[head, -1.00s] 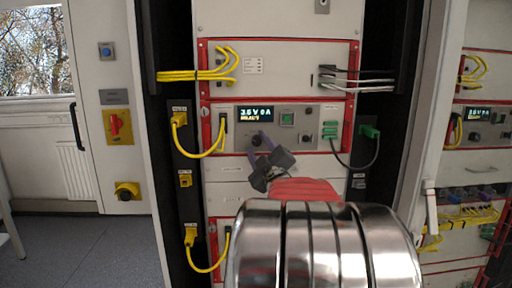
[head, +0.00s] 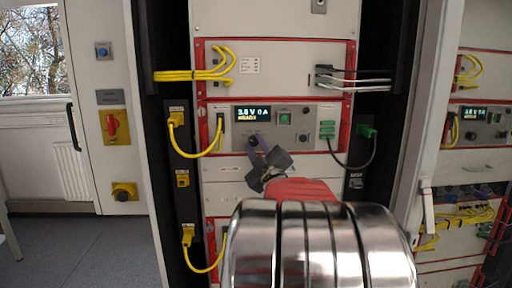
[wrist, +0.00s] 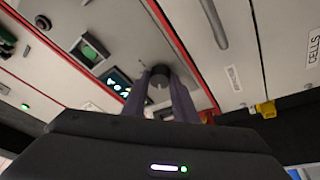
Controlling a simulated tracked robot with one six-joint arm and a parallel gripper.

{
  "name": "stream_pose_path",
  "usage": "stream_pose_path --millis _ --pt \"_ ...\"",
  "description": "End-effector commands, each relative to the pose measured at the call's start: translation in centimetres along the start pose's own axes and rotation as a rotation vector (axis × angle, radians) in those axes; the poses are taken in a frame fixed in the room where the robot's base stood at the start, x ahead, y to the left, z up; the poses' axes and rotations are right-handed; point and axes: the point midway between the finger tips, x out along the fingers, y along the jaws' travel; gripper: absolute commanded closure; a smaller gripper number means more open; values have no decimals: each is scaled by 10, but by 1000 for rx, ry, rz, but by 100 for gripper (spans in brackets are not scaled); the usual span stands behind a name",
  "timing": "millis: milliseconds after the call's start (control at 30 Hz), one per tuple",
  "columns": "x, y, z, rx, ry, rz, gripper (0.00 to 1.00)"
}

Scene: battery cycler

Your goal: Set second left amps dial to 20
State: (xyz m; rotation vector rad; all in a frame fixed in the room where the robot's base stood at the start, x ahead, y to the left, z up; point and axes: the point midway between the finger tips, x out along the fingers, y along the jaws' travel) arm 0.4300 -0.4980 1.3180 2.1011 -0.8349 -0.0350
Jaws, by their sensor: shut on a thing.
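The cycler panel (head: 275,118) has a small lit display (head: 252,114) that appears to read about 3.6 V and 0 A, with a smaller line below. A dial (wrist: 160,82) under the display is between the two purple fingers of my gripper (wrist: 160,92) in the wrist view. My gripper (head: 256,143) is shut on this dial and hides most of it in the head view. The dial's pointer and scale marks cannot be read. A second dark dial (head: 306,138) sits to the right on the same panel, free of the gripper.
Yellow cables (head: 208,148) loop at the panel's left, and a dark cable (head: 345,155) with green plugs hangs at its right. A green button (head: 284,118) is just right of the display. Another rack (head: 485,125) stands at far right.

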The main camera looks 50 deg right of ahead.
Motion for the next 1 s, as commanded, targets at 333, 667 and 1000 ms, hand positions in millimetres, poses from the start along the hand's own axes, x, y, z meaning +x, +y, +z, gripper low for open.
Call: stream_pose_path --millis 333,667,1000 --pt "0 -5 0 180 -11 57 97" --pt "0 -7 -2 463 -27 155 97" --pt "1 -8 -3 769 -45 262 97"
